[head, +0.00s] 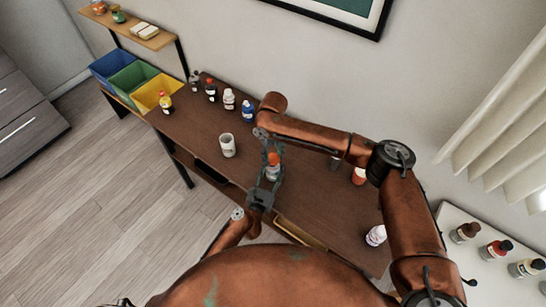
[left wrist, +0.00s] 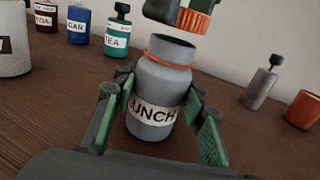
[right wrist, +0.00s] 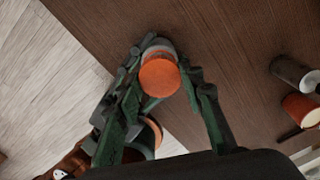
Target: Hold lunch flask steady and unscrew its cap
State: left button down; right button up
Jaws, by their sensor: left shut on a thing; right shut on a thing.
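The lunch flask (left wrist: 158,87) is grey with a LUNCH label and an orange ring at its neck. It stands upright on the brown table, its open mouth showing in the left wrist view. My left gripper (left wrist: 157,112) is shut on its body, one finger on each side. The orange cap (left wrist: 196,22) is off the flask, just above and slightly right of the mouth. My right gripper (right wrist: 160,76) is shut on the cap (right wrist: 159,76), which hides most of the flask from above. In the head view, the cap (head: 273,158) shows between both grippers.
A white cup (head: 227,145) stands left of the flask. Several labelled bottles (head: 229,99) line the table's back. An orange cup (head: 359,177) and a white bottle (head: 376,236) stand to the right. Coloured bins (head: 130,78) are at the far left. Table around the flask is clear.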

aim_at(273, 158)
jog(key=shift+r, duration=2.05)
pick_arm(q)
jog(key=c, duration=1.1)
grip_release()
jog(key=shift+c, duration=0.2)
